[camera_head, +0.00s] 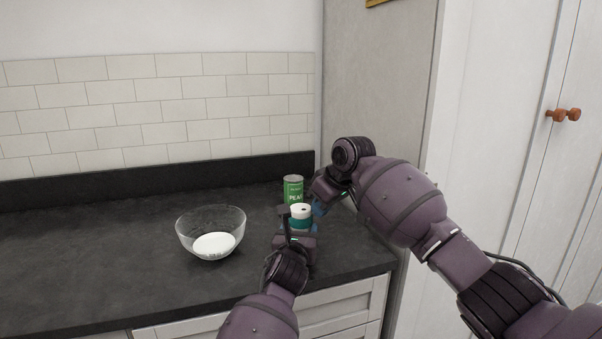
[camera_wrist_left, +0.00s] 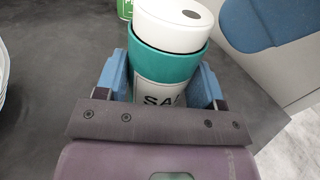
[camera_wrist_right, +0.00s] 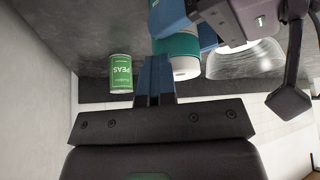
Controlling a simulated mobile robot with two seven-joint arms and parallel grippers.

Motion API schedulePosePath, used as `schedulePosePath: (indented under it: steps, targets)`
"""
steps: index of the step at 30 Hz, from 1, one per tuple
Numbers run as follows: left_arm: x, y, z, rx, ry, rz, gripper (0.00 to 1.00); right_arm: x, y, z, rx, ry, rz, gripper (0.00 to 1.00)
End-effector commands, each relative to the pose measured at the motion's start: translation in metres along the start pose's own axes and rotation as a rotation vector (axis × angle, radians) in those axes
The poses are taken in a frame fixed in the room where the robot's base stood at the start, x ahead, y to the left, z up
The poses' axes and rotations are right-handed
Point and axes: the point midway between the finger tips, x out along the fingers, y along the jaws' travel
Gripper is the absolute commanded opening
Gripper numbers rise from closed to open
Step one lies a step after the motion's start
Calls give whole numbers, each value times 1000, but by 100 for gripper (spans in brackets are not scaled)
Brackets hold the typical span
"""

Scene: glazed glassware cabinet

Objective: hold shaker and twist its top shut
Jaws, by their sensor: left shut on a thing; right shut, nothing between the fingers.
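The shaker has a teal body (camera_head: 299,224) and a white top (camera_head: 301,210) with a dark spot. It stands upright at the counter's right part. In the left wrist view its white top (camera_wrist_left: 170,26) sits on the teal body (camera_wrist_left: 160,66), above a white label reading "SA". My left gripper (camera_head: 298,232) is shut around the body, one blue finger on each side. My right gripper (camera_head: 318,208) is shut and empty, just right of the shaker. In the right wrist view its fingers (camera_wrist_right: 155,75) are together, beside the shaker's white top (camera_wrist_right: 186,68); contact cannot be told.
A green can of peas (camera_head: 293,190) stands close behind the shaker. A clear glass bowl (camera_head: 183,228) with something white in it stands to the left. The dark counter (camera_head: 90,255) is clear farther left. A tall cabinet panel (camera_head: 375,80) rises at the right.

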Motion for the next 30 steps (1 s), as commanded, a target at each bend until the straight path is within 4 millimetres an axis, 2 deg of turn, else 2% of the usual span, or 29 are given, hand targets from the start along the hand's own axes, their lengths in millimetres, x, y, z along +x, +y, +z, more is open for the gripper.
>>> schedulePosePath:
  steps: [1, 30]
  targets:
    - [0, -2, 1, 0, -4, -4, 34, 5, -3, 3, 0, -7, -6, 0]
    - [0, -4, 2, 1, -7, -7, 34, 6, -28, 5, -3, -10, -11, 0]
